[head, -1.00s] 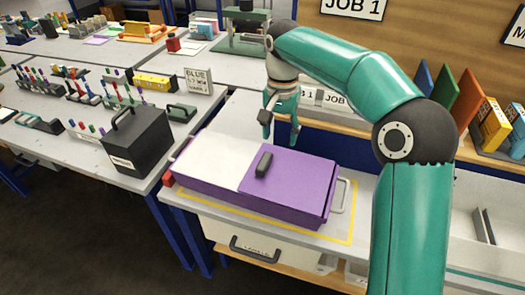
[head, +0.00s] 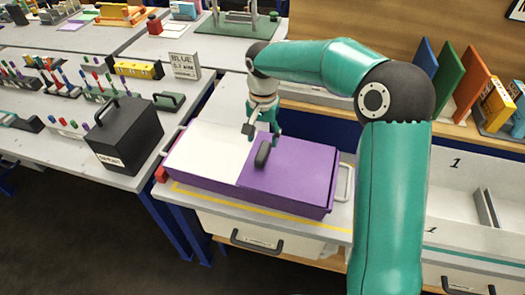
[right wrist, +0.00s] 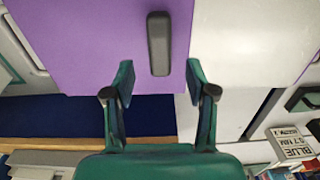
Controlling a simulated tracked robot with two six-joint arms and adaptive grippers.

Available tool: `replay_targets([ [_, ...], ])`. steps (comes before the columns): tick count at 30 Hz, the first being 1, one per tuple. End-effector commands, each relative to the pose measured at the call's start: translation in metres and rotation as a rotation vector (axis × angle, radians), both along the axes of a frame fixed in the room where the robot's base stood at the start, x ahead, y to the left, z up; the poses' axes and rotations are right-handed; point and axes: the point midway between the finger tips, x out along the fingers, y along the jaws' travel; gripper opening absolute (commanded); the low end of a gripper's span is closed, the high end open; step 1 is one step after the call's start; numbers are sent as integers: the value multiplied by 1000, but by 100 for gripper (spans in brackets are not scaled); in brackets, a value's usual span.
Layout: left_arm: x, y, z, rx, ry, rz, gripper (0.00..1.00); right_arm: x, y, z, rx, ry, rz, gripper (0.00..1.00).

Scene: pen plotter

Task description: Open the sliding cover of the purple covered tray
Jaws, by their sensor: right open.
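The purple covered tray (head: 285,205) sits on the bench inside a yellow outline. Its purple sliding cover (head: 300,170) lies over the right part, and a white surface (head: 212,150) shows on the left part. A dark handle (head: 263,154) stands on the cover near its left edge; it also shows in the right wrist view (right wrist: 159,44). My right gripper (head: 263,134) is above the back of the tray, close behind the handle. In the right wrist view its open fingers (right wrist: 160,85) are spread, with the handle ahead between them and not touched. My left gripper is not in view.
A black box with a handle (head: 125,138) stands on the bench to the left. A grey handle (head: 344,182) sticks out at the tray's right end. Colored binders (head: 447,75) stand on the shelf at the right. A drawer (head: 262,236) is below the tray.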

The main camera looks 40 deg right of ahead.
Motion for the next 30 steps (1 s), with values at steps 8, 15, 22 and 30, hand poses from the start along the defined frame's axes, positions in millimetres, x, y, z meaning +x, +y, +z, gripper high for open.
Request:
replay_targets([
  [8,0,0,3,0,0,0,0,-1,0,-48,0,3,0,56],
  [15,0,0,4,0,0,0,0,0,0,-63,1,1,-1,56],
  [22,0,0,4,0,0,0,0,0,0,-64,0,0,-1,56],
  [30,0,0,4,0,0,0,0,0,0,-64,0,0,-1,16],
])
